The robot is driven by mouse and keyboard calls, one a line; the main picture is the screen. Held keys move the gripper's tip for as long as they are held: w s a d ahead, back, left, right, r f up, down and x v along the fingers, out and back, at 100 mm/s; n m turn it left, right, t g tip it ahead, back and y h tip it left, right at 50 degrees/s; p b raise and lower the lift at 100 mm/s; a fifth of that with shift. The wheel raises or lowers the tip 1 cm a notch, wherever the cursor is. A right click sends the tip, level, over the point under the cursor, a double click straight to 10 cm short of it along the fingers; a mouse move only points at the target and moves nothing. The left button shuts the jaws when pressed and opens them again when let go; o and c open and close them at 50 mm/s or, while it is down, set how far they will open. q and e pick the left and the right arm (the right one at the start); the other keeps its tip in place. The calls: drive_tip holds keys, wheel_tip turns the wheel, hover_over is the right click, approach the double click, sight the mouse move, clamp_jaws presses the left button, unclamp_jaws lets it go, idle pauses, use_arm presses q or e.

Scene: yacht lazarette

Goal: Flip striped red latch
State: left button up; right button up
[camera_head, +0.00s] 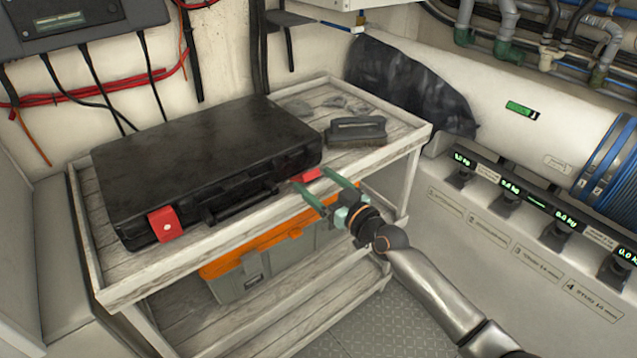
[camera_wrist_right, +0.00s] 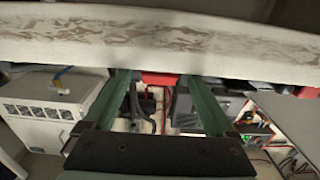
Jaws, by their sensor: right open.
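A black case (camera_head: 200,155) lies closed on the top shelf of a worn wooden cart, its handle (camera_head: 240,205) facing front. One red latch (camera_head: 165,225) with a pale round mark is on the front left. A second red latch (camera_head: 305,175) is on the front right; whether it has stripes is too small to tell. My right gripper (camera_head: 309,178) is open, its green fingers on either side of the right latch. In the right wrist view, the red latch (camera_wrist_right: 158,78) shows between the fingertips (camera_wrist_right: 160,80), partly hidden by the shelf rim. My left gripper is out of view.
A dark brush (camera_head: 357,129) lies right of the case. The cart's raised front rim (camera_head: 190,265) runs below my gripper. An orange and grey toolbox (camera_head: 260,255) sits on the lower shelf. A panel with displays (camera_head: 530,215) stands at right.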

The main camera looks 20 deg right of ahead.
sight(298, 156)
drive_tip(key=shift+c, duration=0.3)
